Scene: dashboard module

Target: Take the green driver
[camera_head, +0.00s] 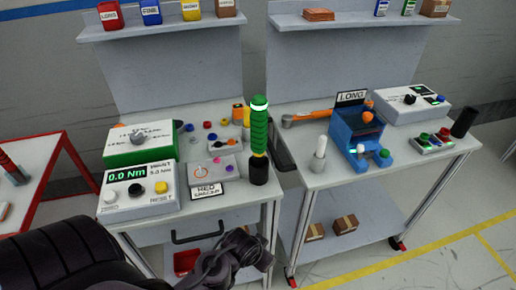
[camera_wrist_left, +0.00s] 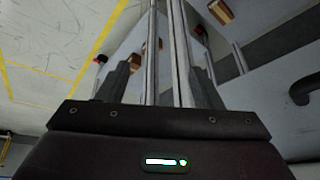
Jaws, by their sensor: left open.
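The green driver (camera_head: 259,128) stands upright in a black holder (camera_head: 258,170) at the right front corner of the left table. It has a ribbed green handle with a pale ring near the top and a yellow section below. My left gripper (camera_wrist_left: 160,75) is open and empty in the left wrist view, with a finger on each side. In the head view my dark left arm comes in at the bottom, and its end is below and in front of the driver, apart from it. The driver is not visible in the left wrist view. My right gripper is not in view.
The left table (camera_head: 230,202) carries a torque box (camera_head: 139,188), a green-sided box (camera_head: 140,145) and a button panel (camera_head: 213,171). The right table has a blue fixture (camera_head: 358,138) and a white cylinder (camera_head: 319,153). A drawer handle (camera_head: 197,235) sticks out below the left tabletop.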

